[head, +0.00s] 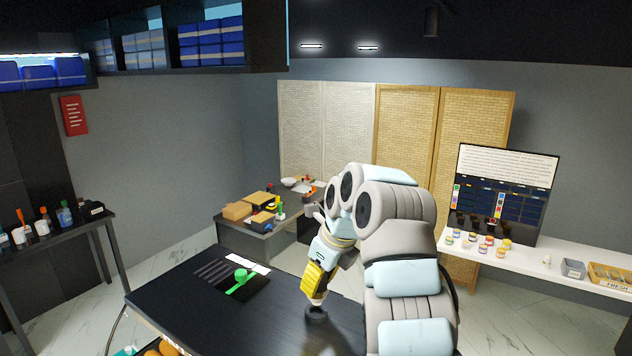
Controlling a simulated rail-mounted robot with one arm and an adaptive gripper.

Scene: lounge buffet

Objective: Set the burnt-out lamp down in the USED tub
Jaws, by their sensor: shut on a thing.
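My gripper (316,297), with yellow sides, points down over the dark table at the centre. It is shut, with its tips just above a small dark round holder (316,314). The burnt-out lamp it is shut on is mostly hidden by the fingers, and I cannot tell whether it is clear of the holder. A small grey tub (573,269) stands on the white counter at the right; no USED label is readable on it. A tan tray marked FRESH (612,283) is to its right.
A small white object (547,260) sits left of the tub. Several small jars (485,243) and a display board (505,190) stand further left on the white counter (530,272). A green item (241,277) lies on a black mat on the dark table (190,300).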

